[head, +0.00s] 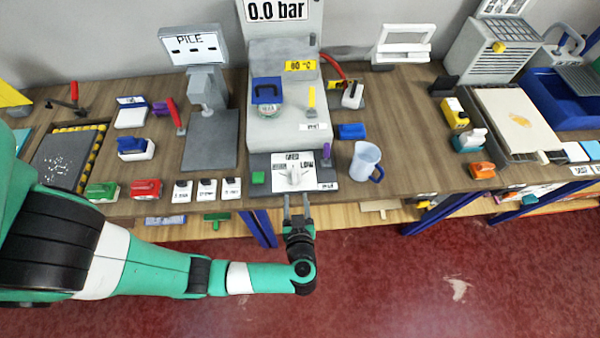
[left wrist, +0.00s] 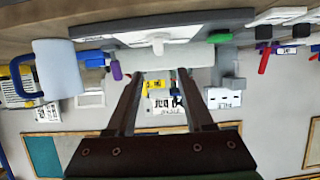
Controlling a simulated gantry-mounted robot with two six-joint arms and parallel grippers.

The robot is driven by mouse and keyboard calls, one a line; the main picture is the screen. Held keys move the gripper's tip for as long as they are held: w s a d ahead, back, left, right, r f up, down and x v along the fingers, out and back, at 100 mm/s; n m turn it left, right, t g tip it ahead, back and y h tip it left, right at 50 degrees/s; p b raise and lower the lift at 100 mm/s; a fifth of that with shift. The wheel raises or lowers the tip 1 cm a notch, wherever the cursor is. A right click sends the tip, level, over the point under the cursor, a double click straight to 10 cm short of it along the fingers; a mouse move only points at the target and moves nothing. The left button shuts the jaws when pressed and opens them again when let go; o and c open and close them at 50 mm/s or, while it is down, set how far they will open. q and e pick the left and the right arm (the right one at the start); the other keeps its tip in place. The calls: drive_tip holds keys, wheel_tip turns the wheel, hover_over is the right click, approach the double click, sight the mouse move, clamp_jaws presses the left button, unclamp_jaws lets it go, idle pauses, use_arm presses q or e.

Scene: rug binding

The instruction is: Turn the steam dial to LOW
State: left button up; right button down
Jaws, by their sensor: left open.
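The steam dial (head: 294,178) is a pale knob on a white labelled plate (head: 278,163) at the front of the grey steam unit. A LOW label (head: 307,162) is printed to the upper right of the knob. I cannot tell clearly which label the knob points at. My left gripper (head: 297,198) is open and empty, just in front of the dial at the table edge, apart from it. In the left wrist view the fingers (left wrist: 157,74) are spread, and the dial knob (left wrist: 158,43) shows beyond their tips. My right gripper is not in view.
A pale blue mug (head: 366,160) with a blue handle stands close right of the plate. A green block (head: 258,178) sits at its left. White cards (head: 207,190) and red and green clamps line the front edge further left. The floor in front is clear.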

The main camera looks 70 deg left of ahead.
sight(294, 176)
use_arm(q)
drive_tip(key=b+x, duration=0.3)
drive_tip(key=x, duration=0.8)
drive_tip(key=shift+w+a+f, duration=0.1)
drive_tip(key=shift+w+a, duration=0.05)
drive_tip(key=shift+a, duration=0.15)
clamp_jaws()
